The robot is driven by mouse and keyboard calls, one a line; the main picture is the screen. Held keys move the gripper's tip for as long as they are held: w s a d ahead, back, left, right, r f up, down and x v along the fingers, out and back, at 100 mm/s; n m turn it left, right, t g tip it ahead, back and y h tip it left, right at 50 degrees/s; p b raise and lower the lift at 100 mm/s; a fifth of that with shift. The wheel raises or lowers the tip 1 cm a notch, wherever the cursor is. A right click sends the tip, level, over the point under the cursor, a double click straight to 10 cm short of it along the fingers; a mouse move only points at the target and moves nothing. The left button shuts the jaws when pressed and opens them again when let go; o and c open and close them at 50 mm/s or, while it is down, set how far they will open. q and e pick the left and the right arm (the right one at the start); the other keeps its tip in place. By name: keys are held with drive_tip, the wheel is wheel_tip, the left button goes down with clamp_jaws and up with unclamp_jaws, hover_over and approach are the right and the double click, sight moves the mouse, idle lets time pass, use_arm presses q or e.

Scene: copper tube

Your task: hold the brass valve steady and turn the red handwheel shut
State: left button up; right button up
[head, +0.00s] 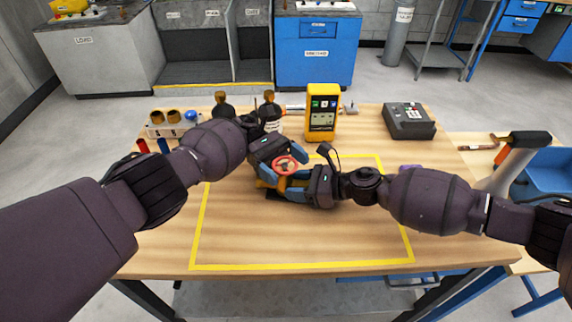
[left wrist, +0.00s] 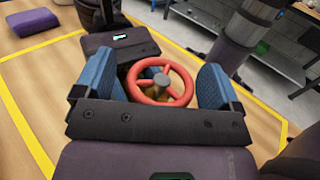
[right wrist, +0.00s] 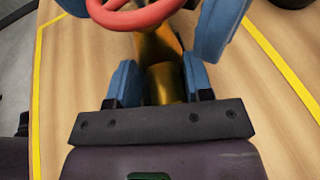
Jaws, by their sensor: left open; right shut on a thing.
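The red handwheel (head: 285,165) sits on top of the brass valve (head: 268,183), inside the yellow-taped square on the table. In the left wrist view the handwheel (left wrist: 161,82) lies between the spread blue fingers of my left gripper (left wrist: 158,88). The left gripper is open, with a finger on either side of the wheel. My right gripper (right wrist: 158,85) is shut on the brass valve body (right wrist: 163,80), below the wheel. In the head view my grippers hide most of the valve body.
A yellow handheld meter (head: 322,112) stands behind the grippers. A dark grey device (head: 409,120) is at the back right. Bottles (head: 269,112) and a rack of brass fittings (head: 172,120) stand at the back left. The front of the taped square is clear.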

sight(285, 164)
use_arm(q)
drive_tip(key=shift+r, duration=0.1)
drive_tip(key=shift+r, duration=4.95)
drive_tip(key=s+a+f+n+t+h, duration=0.1)
drive_tip(key=a+f+n+t+h, duration=0.1)
drive_tip(key=t, duration=0.4)
drive_tip(key=s+a+f+n+t+h, duration=0.1)
drive_tip(key=a+f+n+t+h, duration=0.1)
drive_tip(key=a+f+n+t, duration=0.2)
drive_tip(key=s+a+f+n+t+h, duration=0.1)
drive_tip(key=a+f+n+t, duration=0.3)
drive_tip(key=n+t, duration=0.3)
drive_tip(key=shift+s+a+t+h, duration=0.2)
drive_tip(key=shift+a+t+h, duration=0.2)
drive_tip(key=shift+t, duration=0.3)
drive_tip(key=shift+a+n+t, duration=0.25)
drive_tip(key=shift+n+t, duration=0.05)
drive_tip(key=shift+t, duration=0.2)
drive_tip(key=x, duration=1.1)
drive_tip(key=shift+d+f, duration=0.2)
drive_tip(key=shift+d, duration=0.2)
